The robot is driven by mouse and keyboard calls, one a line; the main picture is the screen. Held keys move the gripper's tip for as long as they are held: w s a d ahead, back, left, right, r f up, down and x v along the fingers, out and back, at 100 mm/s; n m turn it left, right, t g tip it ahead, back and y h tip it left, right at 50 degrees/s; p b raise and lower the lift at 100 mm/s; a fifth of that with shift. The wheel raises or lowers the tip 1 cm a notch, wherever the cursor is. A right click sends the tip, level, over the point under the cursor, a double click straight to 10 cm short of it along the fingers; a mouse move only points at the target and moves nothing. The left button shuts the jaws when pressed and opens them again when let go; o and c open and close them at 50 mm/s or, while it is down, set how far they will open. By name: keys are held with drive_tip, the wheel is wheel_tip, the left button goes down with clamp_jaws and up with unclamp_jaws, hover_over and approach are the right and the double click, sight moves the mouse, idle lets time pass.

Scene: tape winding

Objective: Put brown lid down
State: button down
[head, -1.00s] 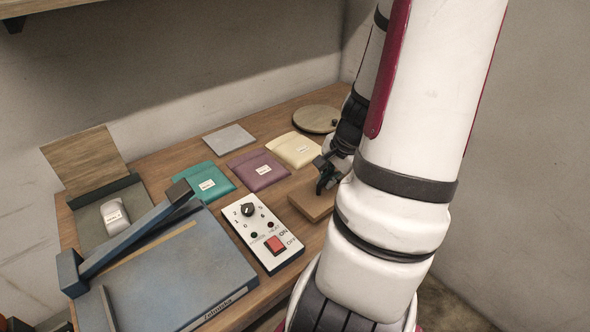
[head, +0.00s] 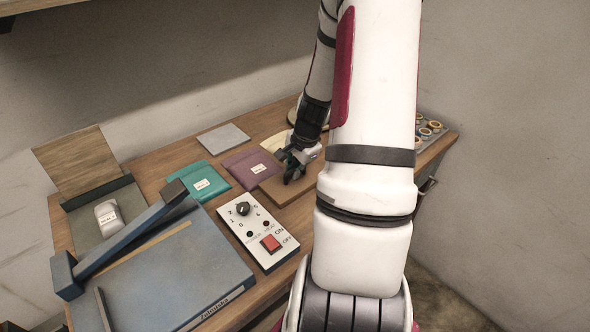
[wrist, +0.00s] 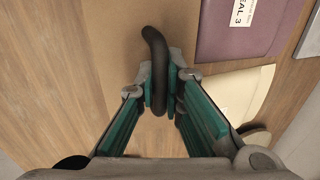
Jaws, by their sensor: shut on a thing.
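The brown lid (head: 272,191) is a flat brown board with a curved black handle (wrist: 153,45). My gripper (head: 293,168) is shut on this handle, with its green-sided fingers on either side of it in the wrist view (wrist: 160,95). The lid (wrist: 112,25) is roughly level, just in front of the purple packet (head: 250,167) and right of the control box. Whether it touches the table or hangs slightly above it, I cannot tell. My fingers and arm hide part of the lid in the head view.
A cream packet (wrist: 235,95) lies close beside the fingers. A teal packet (head: 203,181) and a grey plate (head: 223,138) lie further left. The control box (head: 258,236) with a red switch stands in front. A tray of rings (head: 432,130) is at the right.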

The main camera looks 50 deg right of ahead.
sight(303, 185)
drive_tip(key=shift+f, duration=0.15)
drive_tip(key=c, duration=1.7)
unclamp_jaws()
drive_tip(key=d+v, duration=0.1)
drive_tip(key=v, duration=1.1)
drive_tip(key=w+a+r+n, duration=0.1)
drive_tip(key=a+r+n, duration=0.4)
drive_tip(key=a, duration=0.4)
drive_tip(key=w+a+r+n, duration=0.2)
drive_tip(key=a+r+n, duration=0.3)
drive_tip(key=a, duration=0.4)
drive_tip(key=s+a+r+n+t, duration=0.1)
drive_tip(key=s+a+r+n, duration=0.2)
drive_tip(key=s+a+n, duration=0.2)
drive_tip(key=s+a+r+n, duration=0.4)
drive_tip(key=s+a+n, duration=0.1)
drive_tip(key=a, duration=0.5)
drive_tip(key=shift+s+a+n+t+y+p, duration=0.3)
drive_tip(key=shift+s+a+n+t+y, duration=0.05)
drive_tip(key=shift+s+n+t+y, duration=0.1)
